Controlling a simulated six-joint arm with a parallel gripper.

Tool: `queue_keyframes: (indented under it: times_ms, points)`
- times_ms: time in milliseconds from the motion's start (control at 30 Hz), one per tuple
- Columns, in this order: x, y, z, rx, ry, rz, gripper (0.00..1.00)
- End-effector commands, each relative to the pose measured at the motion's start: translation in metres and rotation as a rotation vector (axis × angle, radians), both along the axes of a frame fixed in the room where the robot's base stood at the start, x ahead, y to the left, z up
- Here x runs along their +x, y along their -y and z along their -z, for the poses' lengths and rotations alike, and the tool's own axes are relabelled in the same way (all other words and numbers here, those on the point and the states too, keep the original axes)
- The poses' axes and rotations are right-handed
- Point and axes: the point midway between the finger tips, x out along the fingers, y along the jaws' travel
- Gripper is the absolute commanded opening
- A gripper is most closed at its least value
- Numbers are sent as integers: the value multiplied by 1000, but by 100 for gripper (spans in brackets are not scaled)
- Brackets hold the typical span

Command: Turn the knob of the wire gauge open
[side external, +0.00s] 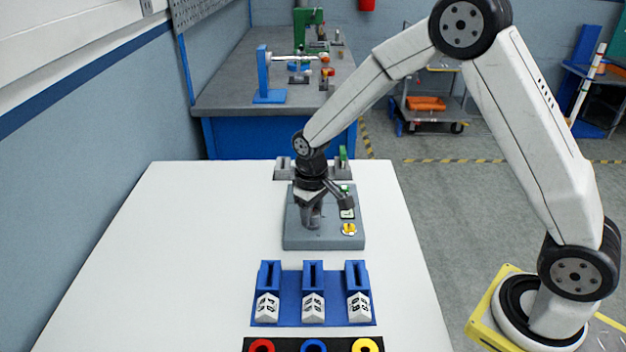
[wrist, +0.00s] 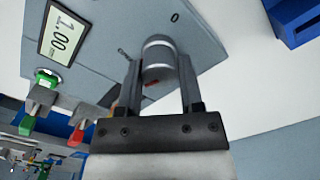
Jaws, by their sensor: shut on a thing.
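The wire gauge (side external: 300,238) is a grey box on the white table, with a small display (side external: 347,213) and a yellow round part (side external: 349,229) on its top. In the wrist view its display (wrist: 63,35) reads 1.00. A "0" is printed on the panel, and smaller lettering near the knob is hard to read. My gripper (side external: 311,222) points down over the gauge's left part. In the wrist view my gripper (wrist: 159,72) is shut on the knob, one finger on each side. A small red mark shows between the fingers.
A blue rack (side external: 290,318) with several white numbered blocks stands in front of the gauge. A black strip with red, blue and yellow rings (side external: 313,346) lies nearer. A grey fixture with a green part (side external: 343,155) stands behind. The table's left side (side external: 170,250) is clear.

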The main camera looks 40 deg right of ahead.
Motion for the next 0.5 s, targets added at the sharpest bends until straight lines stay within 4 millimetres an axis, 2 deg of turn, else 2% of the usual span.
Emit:
queue_keyframes:
  times_ms: [100,133,200,233,500]
  points:
    - [0,0,-1,-1,1,-3,0]
    - [0,0,-1,-1,1,-3,57]
    - [0,0,-1,-1,2,-2,79]
    - [0,0,-1,-1,1,-2,83]
    - [0,0,0,-1,1,-1,83]
